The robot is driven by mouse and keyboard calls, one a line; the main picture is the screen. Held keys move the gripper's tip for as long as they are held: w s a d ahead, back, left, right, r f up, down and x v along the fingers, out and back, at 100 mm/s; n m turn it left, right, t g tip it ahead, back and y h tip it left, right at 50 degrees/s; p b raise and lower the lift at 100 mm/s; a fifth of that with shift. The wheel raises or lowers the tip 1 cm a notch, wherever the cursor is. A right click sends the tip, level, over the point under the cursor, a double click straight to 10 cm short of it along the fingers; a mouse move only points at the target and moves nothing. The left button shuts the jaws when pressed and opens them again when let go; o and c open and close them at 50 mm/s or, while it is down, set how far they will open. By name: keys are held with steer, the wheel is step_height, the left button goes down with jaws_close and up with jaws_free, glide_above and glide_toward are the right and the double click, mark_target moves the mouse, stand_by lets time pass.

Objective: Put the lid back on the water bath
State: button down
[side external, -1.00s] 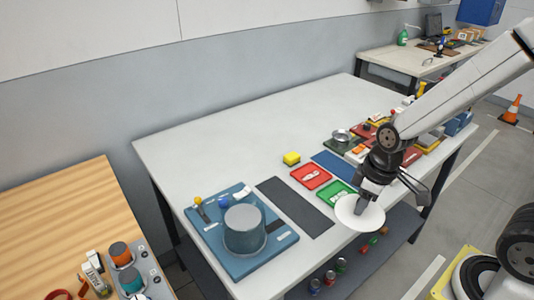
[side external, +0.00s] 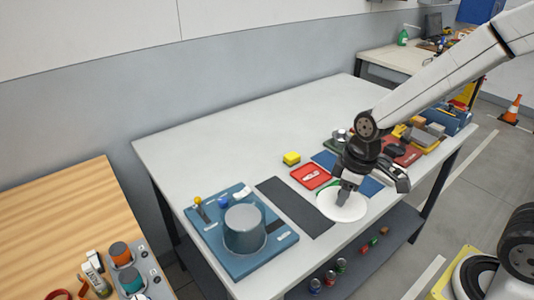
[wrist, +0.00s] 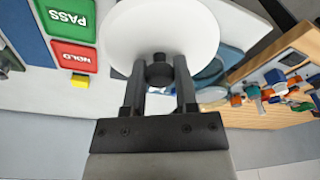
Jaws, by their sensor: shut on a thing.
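The lid (side external: 340,207) is a white round disc with a dark knob. My gripper (side external: 345,192) is shut on the knob (wrist: 159,72) and holds the lid over the front part of the table, right of the dark grey mat. The lid fills the upper middle of the wrist view (wrist: 135,35). The water bath (side external: 246,232) is a grey-blue round vessel on a blue base plate (side external: 268,258) at the table's front left. The lid is apart from it, to its right. In the wrist view the lid hides part of a blue round shape, probably the bath.
A dark grey mat (side external: 295,207) lies between bath and lid. Several small items crowd the table's right end. A blue knob (side external: 223,201) and a yellow-topped part stand on the bath's plate.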

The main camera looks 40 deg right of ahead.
steer(key=w+a+r+n, duration=0.2)
steer(key=w+a, duration=0.4)
steer(key=a, duration=0.2)
steer(key=w+a+r+n, duration=0.2)
steer(key=w+a+n, duration=0.1)
steer(key=w+a, duration=0.4)
steer(key=shift+w+a+r+y, duration=0.3)
steer(key=shift+a+r, duration=0.1)
steer(key=shift+a, duration=0.75)
steer(key=shift+f+g, duration=0.1)
steer(key=shift+g, duration=0.2)
steer(key=shift+f, duration=3.05)
steer(key=shift+f, duration=0.2)
jaws_free()
steer(key=shift+r, duration=0.2)
